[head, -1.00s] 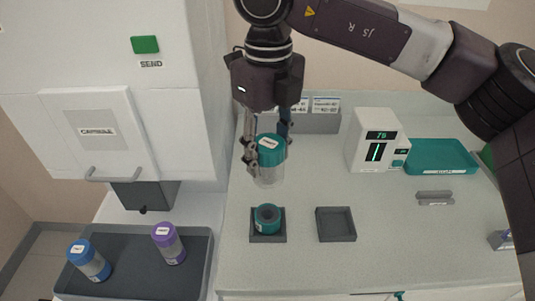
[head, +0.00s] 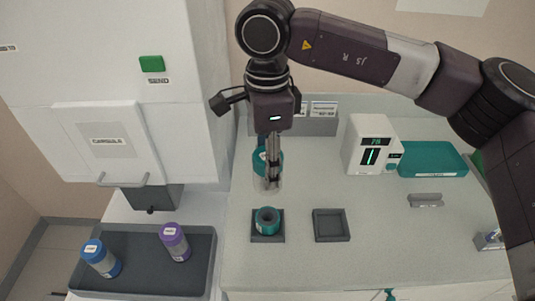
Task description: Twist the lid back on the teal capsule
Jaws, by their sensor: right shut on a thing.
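The teal lid piece (head: 262,162) has a teal top with a white label and a clear lower part. My right gripper (head: 272,177) points down with its fingers seen nearly edge-on, and is shut on this piece. A teal open-topped base (head: 267,219) with a dark hole sits upright in a square dark holder (head: 267,239) on the counter. The held piece shows just above the base in the picture, with a gap between them; its exact height is hard to tell. My left gripper is out of view.
An empty square holder (head: 331,226) lies right of the base. A grey tray (head: 142,287) holds a blue capsule (head: 101,259) and a purple capsule (head: 175,242). A white device (head: 366,146) and a teal tray (head: 433,160) stand at back right. The front counter is mostly clear.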

